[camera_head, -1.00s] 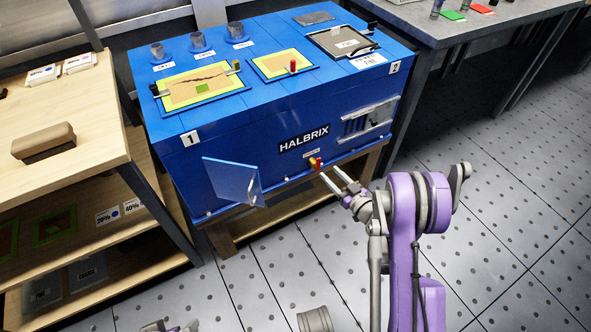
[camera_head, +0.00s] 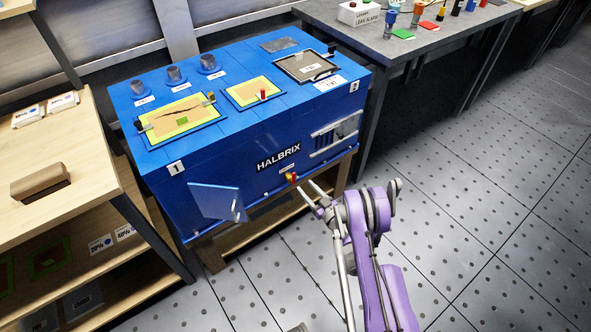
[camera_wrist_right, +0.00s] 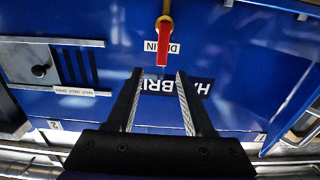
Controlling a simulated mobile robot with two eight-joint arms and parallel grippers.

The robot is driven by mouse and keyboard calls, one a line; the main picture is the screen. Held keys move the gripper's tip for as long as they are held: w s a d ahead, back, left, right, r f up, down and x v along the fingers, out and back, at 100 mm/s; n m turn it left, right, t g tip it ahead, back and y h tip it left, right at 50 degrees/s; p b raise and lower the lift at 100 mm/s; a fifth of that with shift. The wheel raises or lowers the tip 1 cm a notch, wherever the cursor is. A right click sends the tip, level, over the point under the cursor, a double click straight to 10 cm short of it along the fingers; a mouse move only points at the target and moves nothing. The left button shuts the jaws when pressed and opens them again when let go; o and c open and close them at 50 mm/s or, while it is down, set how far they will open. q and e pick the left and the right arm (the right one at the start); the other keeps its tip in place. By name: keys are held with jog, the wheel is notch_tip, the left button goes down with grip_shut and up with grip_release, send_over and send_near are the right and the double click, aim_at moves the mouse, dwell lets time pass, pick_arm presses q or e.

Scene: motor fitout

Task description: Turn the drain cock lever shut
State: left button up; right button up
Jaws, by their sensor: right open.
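The drain cock (camera_head: 290,177) sits low on the front of the blue HALBRIX machine (camera_head: 190,150), with a yellow body and a red lever. In the right wrist view, the red lever (camera_wrist_right: 162,48) extends from the yellow body (camera_wrist_right: 165,12) toward the upside-down HALBRIX lettering, across the drain label. My right gripper (camera_head: 305,186) is just in front of the cock. Its two fingers show apart and empty in the right wrist view (camera_wrist_right: 160,76). The lever's end lies near the gap between the fingertips; I cannot tell the depth between them. My left gripper is not in view.
An open blue door (camera_head: 217,201) juts from the machine's front, left of the cock. A vented panel (camera_head: 335,135) is to the right. A wooden shelf bench (camera_head: 75,190) stands left and a grey table (camera_head: 425,45) behind right. The floor in front is clear.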

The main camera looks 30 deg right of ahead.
aim_at(294, 175)
jog(key=w, duration=0.2)
jog(key=w+p, duration=0.1)
jog(key=w, duration=0.1)
jog(key=w+a, duration=0.1)
jog(key=w, duration=0.2)
jog(key=shift+r, duration=0.1)
jog(key=shift+w, duration=0.85)
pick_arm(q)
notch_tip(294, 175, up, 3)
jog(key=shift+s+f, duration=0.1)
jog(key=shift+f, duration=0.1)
pick_arm(e)
jog(key=shift+r, duration=0.1)
grip_shut()
